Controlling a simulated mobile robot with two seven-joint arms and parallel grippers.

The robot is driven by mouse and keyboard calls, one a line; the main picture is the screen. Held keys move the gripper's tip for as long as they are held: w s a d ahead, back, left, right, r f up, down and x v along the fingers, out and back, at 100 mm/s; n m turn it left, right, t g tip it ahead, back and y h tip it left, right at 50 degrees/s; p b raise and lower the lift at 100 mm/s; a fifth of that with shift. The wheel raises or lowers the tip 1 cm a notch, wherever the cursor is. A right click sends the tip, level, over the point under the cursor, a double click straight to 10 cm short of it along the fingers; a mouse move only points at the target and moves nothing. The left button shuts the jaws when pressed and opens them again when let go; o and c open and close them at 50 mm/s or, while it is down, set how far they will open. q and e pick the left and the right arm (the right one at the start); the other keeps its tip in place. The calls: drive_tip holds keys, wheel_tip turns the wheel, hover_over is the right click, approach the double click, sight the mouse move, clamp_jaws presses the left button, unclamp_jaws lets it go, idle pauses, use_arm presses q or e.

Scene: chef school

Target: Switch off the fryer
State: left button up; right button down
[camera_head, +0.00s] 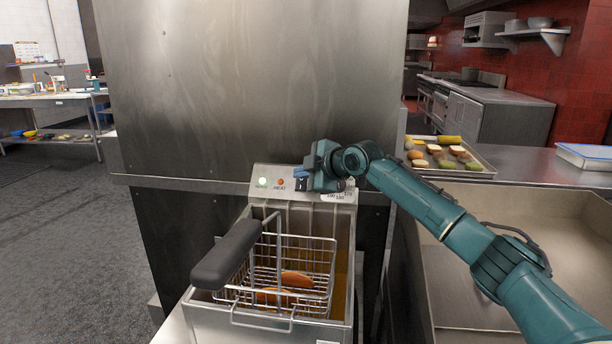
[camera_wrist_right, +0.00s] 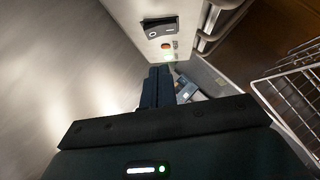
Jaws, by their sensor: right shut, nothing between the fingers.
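The fryer (camera_head: 200,318) stands before me, with its sloped metal control panel (camera_head: 256,195) at the back. A green light (camera_head: 263,182) glows on the panel, beside an orange-red light (camera_head: 281,182). In the right wrist view, a black rocker switch (camera_wrist_right: 162,28) lies beyond the orange-red light (camera_wrist_right: 167,45) and green light (camera_wrist_right: 168,57). My right gripper (camera_head: 300,178) is at the panel, right of the lights; it hides part of the panel. Its fingers (camera_wrist_right: 160,72) are shut and empty, pointing toward the panel near the green light. Contact cannot be told. My left gripper is out of view.
A wire basket (camera_head: 325,258) with a black handle (camera_head: 226,254) and brown food pieces (camera_head: 297,279) sits in the fryer. A tall steel panel (camera_head: 250,80) rises behind. A food tray (camera_head: 478,172) and steel sink (camera_head: 540,215) are to the right. Floor at left is open.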

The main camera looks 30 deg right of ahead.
sight(301, 183)
drive_tip(key=shift+w+d+f, duration=1)
drive_tip(key=shift+w+f, duration=0.05)
drive_tip(key=shift+f, duration=0.05)
drive_tip(key=shift+w+d, duration=0.15)
drive_tip(key=shift+w, duration=0.05)
drive_tip(key=shift+d+f, duration=0.1)
drive_tip(key=shift+r+p, duration=0.8)
drive_tip(key=shift+p, duration=0.1)
